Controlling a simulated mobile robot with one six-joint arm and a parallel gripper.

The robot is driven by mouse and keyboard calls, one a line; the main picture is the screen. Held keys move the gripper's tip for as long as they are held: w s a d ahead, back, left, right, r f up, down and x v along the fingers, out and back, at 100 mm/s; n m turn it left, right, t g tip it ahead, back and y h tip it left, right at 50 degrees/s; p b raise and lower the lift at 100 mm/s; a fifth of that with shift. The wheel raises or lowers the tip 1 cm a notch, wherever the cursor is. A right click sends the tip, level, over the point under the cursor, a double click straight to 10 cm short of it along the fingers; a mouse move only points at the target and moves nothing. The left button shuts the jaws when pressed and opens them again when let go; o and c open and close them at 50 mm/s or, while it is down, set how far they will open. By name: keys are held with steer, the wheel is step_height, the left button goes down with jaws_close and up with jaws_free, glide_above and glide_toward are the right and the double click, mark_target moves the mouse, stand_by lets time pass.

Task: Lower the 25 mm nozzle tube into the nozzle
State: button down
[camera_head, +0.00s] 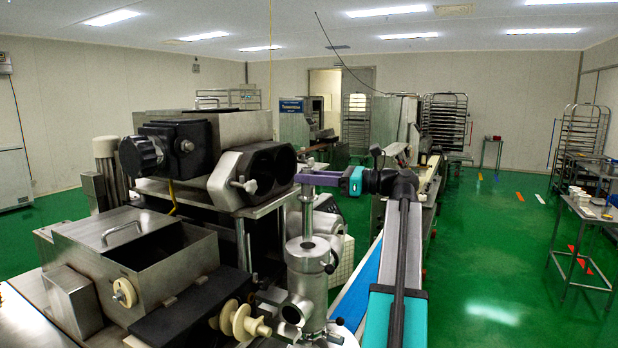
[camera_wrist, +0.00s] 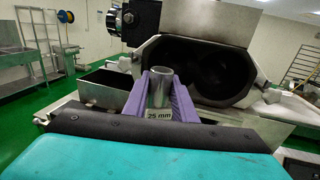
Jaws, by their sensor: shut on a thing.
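My gripper (camera_wrist: 163,92) has two purple fingers shut on the 25 mm nozzle tube (camera_wrist: 159,90), a shiny metal cylinder with a "25 mm" label in front. The tube looks upright, its open top showing between the fingers. In the head view my gripper (camera_head: 304,179) reaches left from the arm, and the tube (camera_head: 307,212) hangs below the fingertips. The nozzle (camera_head: 305,262) is a metal upright body with a round flanged top directly below the tube in the picture. I cannot tell whether the tube's lower end is above the rim or inside it.
The machine's dark twin-opening housing (camera_head: 255,172) is close left of my gripper. A steel hopper box (camera_head: 130,250) stands lower left. A blue conveyor belt (camera_head: 358,295) runs beside the nozzle on the right. A small table (camera_head: 590,208) stands far right, with open green floor before it.

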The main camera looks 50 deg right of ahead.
mark_target(309, 196)
steer(key=shift+f+b, duration=1.8)
steer(key=shift+f, duration=0.45)
steer(key=shift+f+b, duration=4.15)
steer(key=shift+f, duration=0.4)
steer(key=c, duration=1.2)
jaws_free()
steer(key=shift+s, duration=0.15)
steer(key=shift+b+v, duration=1.45)
steer(key=shift+v, duration=2.2)
